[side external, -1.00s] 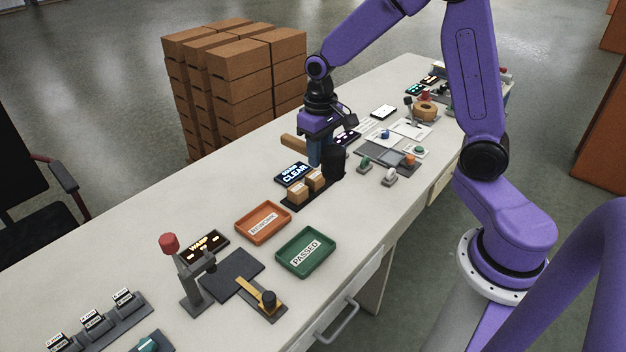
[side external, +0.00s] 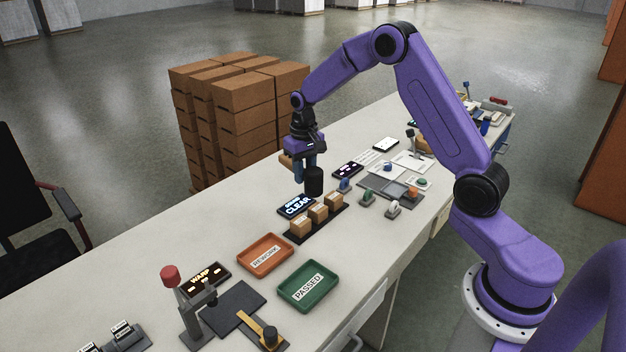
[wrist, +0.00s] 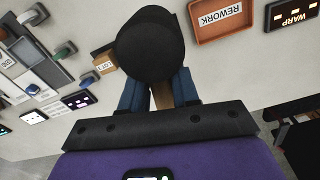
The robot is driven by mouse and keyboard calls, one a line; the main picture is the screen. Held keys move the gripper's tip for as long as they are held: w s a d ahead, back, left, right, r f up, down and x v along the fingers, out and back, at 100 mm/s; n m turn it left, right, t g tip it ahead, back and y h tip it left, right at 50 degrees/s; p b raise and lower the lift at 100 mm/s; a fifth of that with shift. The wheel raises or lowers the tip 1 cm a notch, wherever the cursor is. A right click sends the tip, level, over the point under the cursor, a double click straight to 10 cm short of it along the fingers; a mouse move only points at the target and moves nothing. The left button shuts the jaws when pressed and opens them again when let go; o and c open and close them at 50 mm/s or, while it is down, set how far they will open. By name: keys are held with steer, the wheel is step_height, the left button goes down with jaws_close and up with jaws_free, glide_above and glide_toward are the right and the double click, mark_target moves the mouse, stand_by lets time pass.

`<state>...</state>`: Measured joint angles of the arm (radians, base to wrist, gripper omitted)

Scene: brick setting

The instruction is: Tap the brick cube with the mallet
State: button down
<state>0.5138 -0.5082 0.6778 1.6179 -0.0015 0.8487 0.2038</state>
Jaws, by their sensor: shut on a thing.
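My gripper (side external: 304,166) is shut on the handle of the mallet, which has a thick black head (side external: 314,181) and a wooden handle. The mallet is held in the air above the table, near the far end of the cube row. In the wrist view, the black head (wrist: 150,45) fills the space beyond my gripper (wrist: 158,92). Three tan cubes, the nearest one (side external: 300,225), the middle one (side external: 318,212) and the far one (side external: 334,201), sit in a row on a black rack (side external: 308,233). One labelled cube (wrist: 104,60) shows beside the head in the wrist view; the others are hidden there.
A display reading "SOUND CLEAR" (side external: 296,205) stands behind the rack. An orange REWORK tray (side external: 265,255) and a green PASSED tray (side external: 308,286) lie nearer. Small coloured-knob pieces (side external: 368,197) and a grey board (side external: 395,186) lie to the right.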

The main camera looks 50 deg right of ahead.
steer(key=w+d+f+m, duration=0.2)
steer(key=w+d+f, duration=0.4)
steer(key=d+f, duration=0.3)
steer(key=shift+d+f, duration=0.4)
steer(key=shift+f, duration=0.8)
steer(key=shift+f, duration=0.25)
steer(key=shift+f, duration=0.8)
step_height(320, 180, up, 7)
stand_by(0.5)
